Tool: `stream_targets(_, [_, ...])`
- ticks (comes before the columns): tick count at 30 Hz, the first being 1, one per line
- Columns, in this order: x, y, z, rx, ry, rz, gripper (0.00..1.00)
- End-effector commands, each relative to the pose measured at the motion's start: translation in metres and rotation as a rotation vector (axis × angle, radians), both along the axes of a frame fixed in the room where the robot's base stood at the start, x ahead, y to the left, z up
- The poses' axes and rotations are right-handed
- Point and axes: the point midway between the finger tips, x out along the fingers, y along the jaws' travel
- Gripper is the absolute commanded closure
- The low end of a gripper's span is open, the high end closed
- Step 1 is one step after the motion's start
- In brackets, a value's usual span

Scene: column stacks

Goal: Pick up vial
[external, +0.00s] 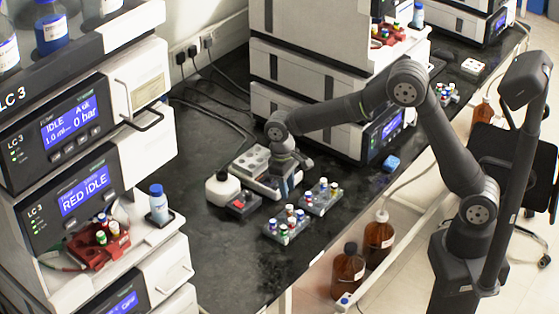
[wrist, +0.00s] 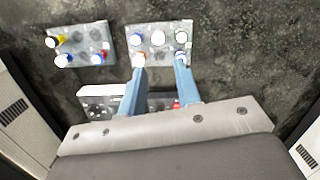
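My gripper (wrist: 160,62) points down at the bench with its two blue fingers apart and nothing seen between them. In the external view, my gripper (external: 284,190) is behind two small grey racks of capped vials. In the wrist view, the fingertips overlap the near edge of the right rack (wrist: 160,58). The left rack (wrist: 82,42) holds several vials, including a yellow-capped vial (wrist: 62,39). Whether the fingertips touch any vial cannot be told.
A larger grey tray (external: 250,160) lies behind my gripper. Instrument stacks flank the dark bench (external: 225,255), whose front left area is clear. Brown bottles (external: 347,268) stand below the bench edge.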

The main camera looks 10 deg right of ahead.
Motion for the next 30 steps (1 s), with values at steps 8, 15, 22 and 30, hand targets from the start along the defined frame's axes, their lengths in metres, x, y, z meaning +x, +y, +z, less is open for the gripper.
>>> stream_targets(8, [-0.004, -0.006, -0.055, -0.002, 0.001, -0.001, 0.70])
stream_targets(15, [-0.005, -0.008, -0.072, 0.000, 0.000, -0.001, 0.70])
stream_targets(22, [-0.004, -0.012, -0.106, -0.002, 0.000, -0.002, 0.70])
stream_targets(30, [-0.005, -0.014, -0.120, 0.000, -0.002, -0.002, 0.70])
